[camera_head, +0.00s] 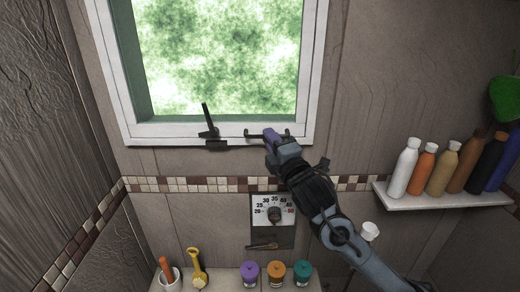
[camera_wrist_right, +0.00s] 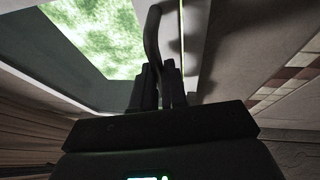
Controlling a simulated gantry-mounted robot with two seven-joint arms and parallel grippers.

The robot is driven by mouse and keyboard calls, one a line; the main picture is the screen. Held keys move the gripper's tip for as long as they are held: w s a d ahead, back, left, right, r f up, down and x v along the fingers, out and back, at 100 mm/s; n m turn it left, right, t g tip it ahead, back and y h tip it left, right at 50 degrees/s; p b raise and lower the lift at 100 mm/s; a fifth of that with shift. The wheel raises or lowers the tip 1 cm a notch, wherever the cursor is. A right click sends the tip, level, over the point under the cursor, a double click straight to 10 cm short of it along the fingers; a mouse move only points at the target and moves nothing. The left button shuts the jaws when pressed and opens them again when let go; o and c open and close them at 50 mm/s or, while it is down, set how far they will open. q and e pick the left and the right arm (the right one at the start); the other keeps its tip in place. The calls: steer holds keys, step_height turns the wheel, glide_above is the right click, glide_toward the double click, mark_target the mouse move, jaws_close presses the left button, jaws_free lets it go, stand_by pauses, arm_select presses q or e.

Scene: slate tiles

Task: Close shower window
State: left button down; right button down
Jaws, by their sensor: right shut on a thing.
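The shower window has a white frame (camera_head: 215,131) around a bright green pane (camera_head: 218,55). A dark upright lever (camera_head: 208,122) stands at the middle of its bottom edge, and a dark horizontal handle (camera_head: 285,134) lies to the right of it. My right gripper (camera_head: 269,136) is at that horizontal handle. In the right wrist view my right gripper's fingers (camera_wrist_right: 160,88) are closed around a curved dark bar (camera_wrist_right: 152,35), with the green pane behind to the left. How far the window stands open is hard to tell. My left gripper is out of view.
A shelf (camera_head: 450,198) with several bottles is at the right. A temperature dial (camera_head: 273,214) is on the wall below the window.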

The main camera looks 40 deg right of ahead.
steer(key=shift+w+d+f, duration=0.1)
steer(key=shift+d+f, duration=0.1)
steer(key=c, duration=1.5)
jaws_free()
steer(key=o, duration=0.3)
steer(key=shift+w+r, duration=0.15)
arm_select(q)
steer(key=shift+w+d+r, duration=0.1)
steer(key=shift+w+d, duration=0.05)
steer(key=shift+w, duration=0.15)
